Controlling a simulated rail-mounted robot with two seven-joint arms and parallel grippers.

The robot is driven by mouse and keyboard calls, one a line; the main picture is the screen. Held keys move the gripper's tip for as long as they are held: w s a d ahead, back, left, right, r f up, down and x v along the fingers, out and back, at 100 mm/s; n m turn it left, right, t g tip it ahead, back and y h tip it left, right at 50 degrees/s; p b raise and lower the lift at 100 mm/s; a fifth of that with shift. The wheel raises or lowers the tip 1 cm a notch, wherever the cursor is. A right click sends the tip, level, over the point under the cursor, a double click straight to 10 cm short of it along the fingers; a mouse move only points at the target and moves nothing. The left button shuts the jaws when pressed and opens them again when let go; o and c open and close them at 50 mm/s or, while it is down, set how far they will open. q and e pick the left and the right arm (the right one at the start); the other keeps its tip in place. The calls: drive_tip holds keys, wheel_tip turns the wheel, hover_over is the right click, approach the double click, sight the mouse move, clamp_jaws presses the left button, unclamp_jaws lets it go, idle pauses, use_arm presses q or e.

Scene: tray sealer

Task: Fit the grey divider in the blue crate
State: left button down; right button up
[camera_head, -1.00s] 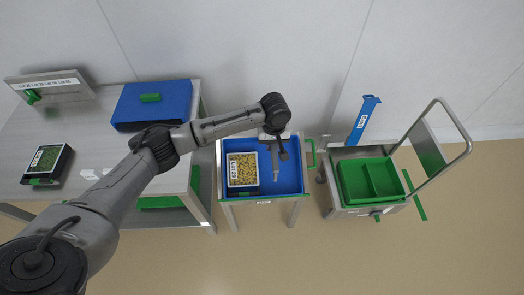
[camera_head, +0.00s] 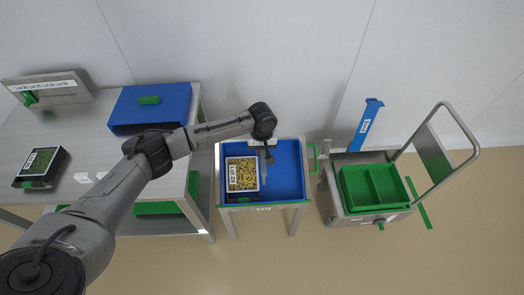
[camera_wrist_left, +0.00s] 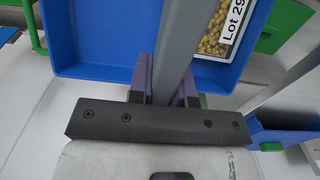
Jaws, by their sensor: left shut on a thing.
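The blue crate (camera_head: 290,181) stands on a small table in the middle of the head view. My left gripper (camera_head: 265,154) is over the crate, just right of a tray. The left wrist view shows its purple fingers (camera_wrist_left: 166,80) shut on the grey divider (camera_wrist_left: 182,35), a long flat strip that reaches over the blue crate (camera_wrist_left: 95,45). In the head view the divider is small and mostly hidden by the wrist. I cannot tell whether its lower edge touches the crate floor. My right gripper is not in view.
A tray of yellow-green food labelled Lot 29 (camera_head: 241,174) fills the crate's left part; the right part is empty. A trolley with a green crate (camera_head: 345,188) stands to the right. A steel bench (camera_head: 75,130) with a blue box (camera_head: 165,105) is at the left.

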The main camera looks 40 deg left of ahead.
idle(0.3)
use_arm(q)
drive_tip(key=c, duration=1.1)
unclamp_jaws()
drive_tip(key=shift+f, duration=0.1)
drive_tip(key=shift+o, duration=0.2)
wheel_tip(320, 180, up, 11)
drive_tip(key=p, duration=0.3)
drive_tip(key=shift+f, duration=0.1)
drive_tip(key=shift+r+p, duration=0.35)
drive_tip(key=shift+r, duration=0.45)
